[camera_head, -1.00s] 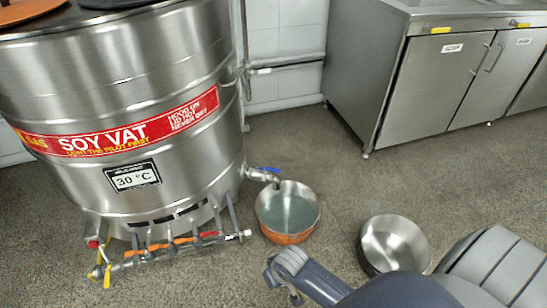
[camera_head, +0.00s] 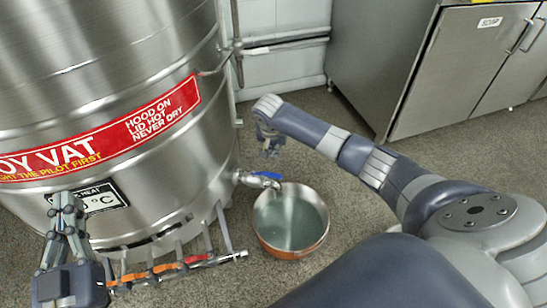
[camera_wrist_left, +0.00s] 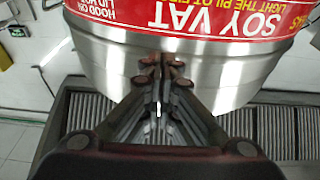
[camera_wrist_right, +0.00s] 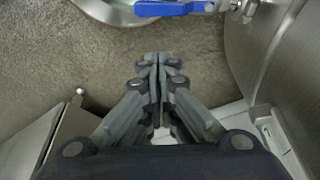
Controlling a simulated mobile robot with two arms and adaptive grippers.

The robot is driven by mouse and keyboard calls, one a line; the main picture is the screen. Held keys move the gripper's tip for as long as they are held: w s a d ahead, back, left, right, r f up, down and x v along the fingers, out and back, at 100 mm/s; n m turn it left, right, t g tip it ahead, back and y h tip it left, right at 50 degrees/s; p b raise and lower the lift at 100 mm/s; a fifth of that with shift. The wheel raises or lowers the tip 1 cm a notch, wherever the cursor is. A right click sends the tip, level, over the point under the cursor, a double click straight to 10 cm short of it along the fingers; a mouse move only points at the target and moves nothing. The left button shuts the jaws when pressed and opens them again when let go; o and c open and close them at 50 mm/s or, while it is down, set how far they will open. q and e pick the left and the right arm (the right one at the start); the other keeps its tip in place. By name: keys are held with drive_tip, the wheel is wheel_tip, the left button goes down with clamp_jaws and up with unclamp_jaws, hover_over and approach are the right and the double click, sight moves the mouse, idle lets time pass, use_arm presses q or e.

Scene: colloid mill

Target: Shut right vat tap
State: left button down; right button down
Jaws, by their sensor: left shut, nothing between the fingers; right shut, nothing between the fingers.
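The vat tap (camera_head: 258,181) juts from the lower right side of the steel soy vat (camera_head: 150,90). Its blue lever (camera_head: 266,175) lies roughly along the spout; the lever also shows at the top of the right wrist view (camera_wrist_right: 175,9). My right gripper (camera_head: 271,150) is shut and empty, just behind the tap in the head view and apart from the lever. It is in the middle of the right wrist view (camera_wrist_right: 157,58). My left gripper (camera_head: 65,197) is shut and empty in front of the vat; it also shows in the left wrist view (camera_wrist_left: 160,62).
A copper-coloured pan (camera_head: 291,252) holding liquid stands on the floor under the spout. A burner pipe with orange handles (camera_head: 165,267) runs along the vat's base. Wall pipes (camera_head: 285,40) and a steel cabinet (camera_head: 410,70) stand behind my right arm. Floor shows between vat and cabinet.

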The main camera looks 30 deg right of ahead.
use_arm(q)
drive_tip(key=shift+r, duration=0.45)
use_arm(e)
drive_tip(key=shift+w+d+r, duration=0.35)
drive_tip(key=shift+w+d, duration=0.05)
drive_tip(key=shift+d, duration=0.05)
use_arm(q)
drive_tip(key=shift+t, duration=0.3)
